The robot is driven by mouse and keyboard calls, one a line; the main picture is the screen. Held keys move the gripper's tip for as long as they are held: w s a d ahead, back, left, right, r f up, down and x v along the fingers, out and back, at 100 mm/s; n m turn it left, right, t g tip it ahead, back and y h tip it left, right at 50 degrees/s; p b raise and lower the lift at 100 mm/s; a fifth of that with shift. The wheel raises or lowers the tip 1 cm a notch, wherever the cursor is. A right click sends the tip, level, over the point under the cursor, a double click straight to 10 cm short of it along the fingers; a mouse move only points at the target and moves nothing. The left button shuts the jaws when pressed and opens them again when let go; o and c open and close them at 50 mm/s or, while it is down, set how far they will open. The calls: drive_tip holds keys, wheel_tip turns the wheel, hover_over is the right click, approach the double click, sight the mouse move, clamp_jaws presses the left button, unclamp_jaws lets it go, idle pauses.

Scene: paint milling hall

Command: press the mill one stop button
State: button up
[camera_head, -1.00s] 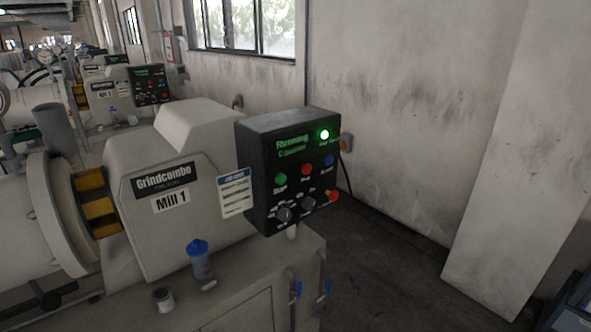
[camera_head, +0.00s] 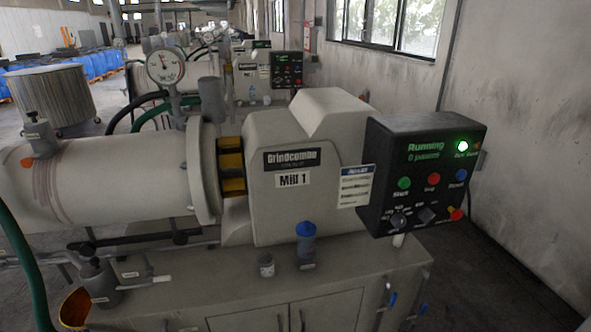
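The mill one machine (camera_head: 262,205) is a pale grey housing labelled "Grindcombo" and "Mill 1". Its black control box (camera_head: 375,215) is mounted at the housing's right end. The box shows "Running" in green letters, and a green lamp (camera_head: 462,146) is lit at its upper right. A red button (camera_head: 434,179), with a label that looks like "Stop", sits mid-panel between a green start button (camera_head: 404,183) and a blue button (camera_head: 461,175). Knobs and a red-and-yellow button (camera_head: 455,213) are below. My gripper is not in view.
Blue-handled valves (camera_head: 391,299) stick out at the cabinet's right end. Bare floor lies right of it, before the wall. Another mill's panel (camera_head: 287,68) is behind.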

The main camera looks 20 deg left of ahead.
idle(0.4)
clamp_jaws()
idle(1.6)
